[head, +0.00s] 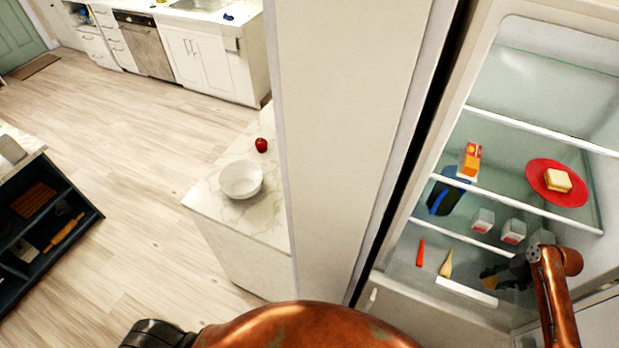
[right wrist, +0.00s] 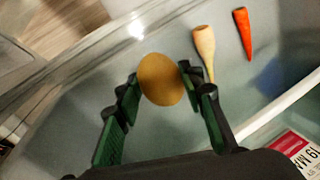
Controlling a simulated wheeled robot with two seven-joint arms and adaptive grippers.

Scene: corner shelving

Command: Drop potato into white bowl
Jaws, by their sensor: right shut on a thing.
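The potato (right wrist: 160,79) is brown and rounded. In the right wrist view it sits between the fingertips of my right gripper, which is shut on it. In the head view my right gripper (head: 497,273) is low inside the open fridge, at the right end of the bottom shelf, and the potato is hard to make out there. The white bowl (head: 241,186) stands upright on the marble counter (head: 213,196), left of the tall fridge side panel; no contents show in it.
A carrot (head: 420,252) and a parsnip (head: 446,263) lie left of my right gripper. Cartons (head: 513,231), a juice box (head: 470,161) and a red plate (head: 550,196) with a sandwich are in the fridge. The panel (head: 345,130) stands between fridge and bowl. An apple (head: 261,145) is behind the bowl.

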